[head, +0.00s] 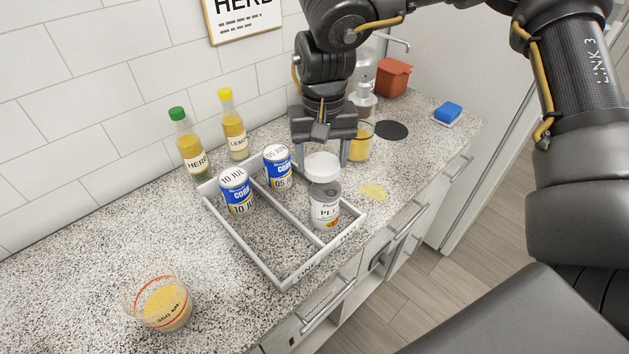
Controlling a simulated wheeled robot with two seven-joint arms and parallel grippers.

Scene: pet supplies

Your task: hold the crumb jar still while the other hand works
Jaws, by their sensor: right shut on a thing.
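My right gripper (323,158) reaches down from the top, with its fingers on either side of the round white lid (322,166) of a jar. The lid sits over the clear jar (325,206) labelled "PLU…", which stands upright in the right part of the tray; I cannot tell whether lid and jar touch. A clear cup (163,304) of yellow crumbs, with a red line and "350 ML", stands at the lower left, away from the gripper. No jar is labelled as the crumb jar. My left gripper is out of view.
The grey divided tray (249,263) also holds two blue-and-white cans (236,191) (279,167). Two bottles (188,143) (233,125) stand behind. A yellow-filled container (358,146) is beside the gripper. Yellow crumbs (373,191) lie near the counter edge. The left counter is mostly clear.

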